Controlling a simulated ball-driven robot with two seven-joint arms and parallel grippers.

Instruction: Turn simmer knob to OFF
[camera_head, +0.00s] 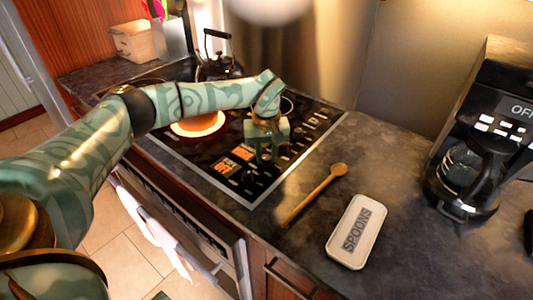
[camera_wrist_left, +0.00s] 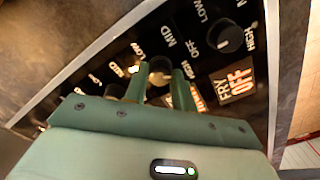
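The stove's control panel (camera_head: 262,177) runs along the front right of the black cooktop. My left gripper (camera_head: 266,158) reaches down over it. In the left wrist view its two green fingers (camera_wrist_left: 162,78) stand a small gap apart, one on each side of a knob (camera_wrist_left: 160,70). I cannot tell whether they touch it. A lit label beside this knob is mostly hidden by the right finger, so I cannot read it or the knob's setting. Another black knob (camera_wrist_left: 230,38) sits beside a lit sign (camera_wrist_left: 236,82) reading FRY OFF. My right gripper is not in view.
A glowing orange burner (camera_head: 199,124) and a black kettle (camera_head: 218,66) are on the cooktop. A wooden spoon (camera_head: 314,194), a white SPOONS rest (camera_head: 356,232) and a coffee maker (camera_head: 478,150) stand on the counter at right. My left arm crosses above the burner.

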